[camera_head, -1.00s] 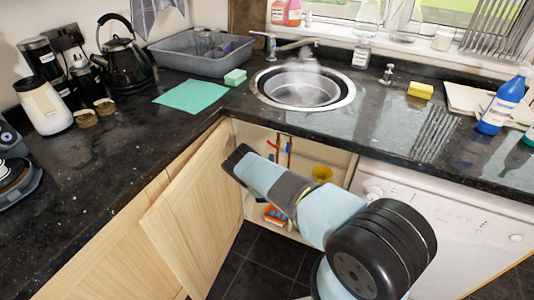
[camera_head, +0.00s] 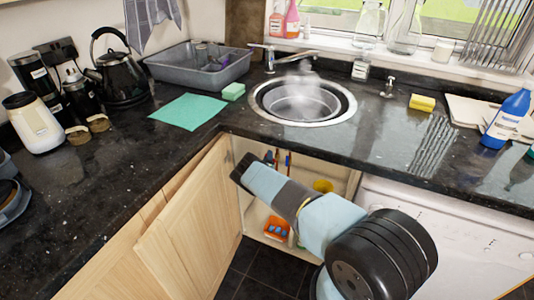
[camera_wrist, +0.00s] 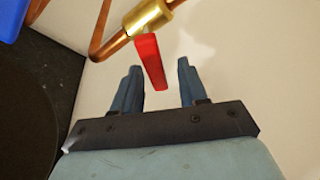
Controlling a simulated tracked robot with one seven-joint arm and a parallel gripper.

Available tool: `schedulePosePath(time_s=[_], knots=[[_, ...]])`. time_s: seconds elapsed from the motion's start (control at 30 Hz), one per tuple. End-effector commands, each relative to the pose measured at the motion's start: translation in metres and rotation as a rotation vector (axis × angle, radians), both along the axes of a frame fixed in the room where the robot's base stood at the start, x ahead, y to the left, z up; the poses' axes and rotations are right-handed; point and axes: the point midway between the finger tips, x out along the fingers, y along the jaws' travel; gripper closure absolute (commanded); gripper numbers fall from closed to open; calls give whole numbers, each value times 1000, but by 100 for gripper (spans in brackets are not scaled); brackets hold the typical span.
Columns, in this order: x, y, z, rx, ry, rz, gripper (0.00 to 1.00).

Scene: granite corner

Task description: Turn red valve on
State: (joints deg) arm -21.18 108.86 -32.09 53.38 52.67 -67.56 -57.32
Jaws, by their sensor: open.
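The red valve (camera_wrist: 150,62) is a flat red lever on a brass fitting (camera_wrist: 152,16) with copper pipe, at the top middle of the wrist view. My gripper (camera_wrist: 157,75) is open, with its two dark blue fingers apart. In the wrist view the free end of the lever shows between the two fingers, and I see no contact with either. My fingertips are hidden there.
The wooden cupboard door (camera_head: 188,225) stands open left of my arm. The dark worktop (camera_head: 330,146) overhangs the opening. An orange box (camera_head: 276,229) and a yellow object (camera_head: 323,185) are inside the cupboard. A white appliance (camera_head: 440,235) stands to the right. A blue object (camera_wrist: 12,20) shows top left in the wrist view.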

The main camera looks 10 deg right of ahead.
Motion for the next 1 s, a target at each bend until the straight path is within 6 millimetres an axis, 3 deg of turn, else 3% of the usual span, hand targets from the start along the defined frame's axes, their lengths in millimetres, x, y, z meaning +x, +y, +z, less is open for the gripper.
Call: schedulePosePath(time_s=[0.57,1.0], knots=[[8,14,4,0,0,21,58],[8,15,3,0,1,23,100]])
